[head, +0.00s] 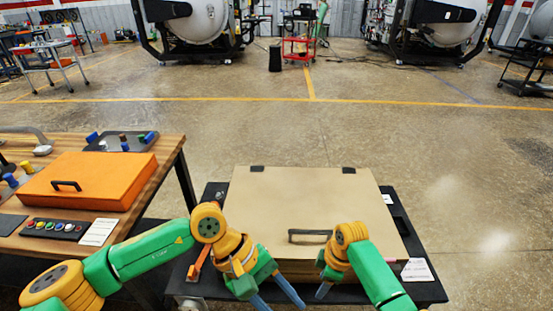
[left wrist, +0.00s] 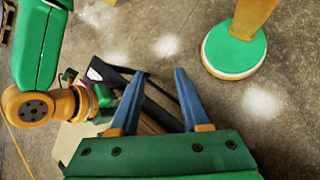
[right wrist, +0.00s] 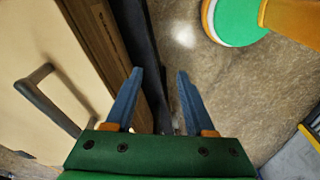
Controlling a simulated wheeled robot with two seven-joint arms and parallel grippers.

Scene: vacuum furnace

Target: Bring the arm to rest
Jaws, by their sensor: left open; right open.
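My left gripper (head: 280,298) hangs low in front of the tan box's front edge. Its blue fingers are apart and empty, as the left wrist view (left wrist: 158,80) shows. My right gripper (head: 323,289) is beside it to the right, partly hidden by its own arm. In the right wrist view (right wrist: 160,80) its fingers are apart with nothing between them, beside the dark cart edge. The closed tan box (head: 300,205) lies on a black cart (head: 425,285). Its dark handle (head: 309,233) is close to my right arm, and neither gripper holds it.
A wooden table (head: 165,160) at left carries an orange lidded case (head: 90,180), a button panel (head: 55,229) and a grey tray (head: 105,145). A white label (head: 417,270) lies on the cart's right side. Open floor lies beyond; furnaces and a red cart (head: 298,48) stand far back.

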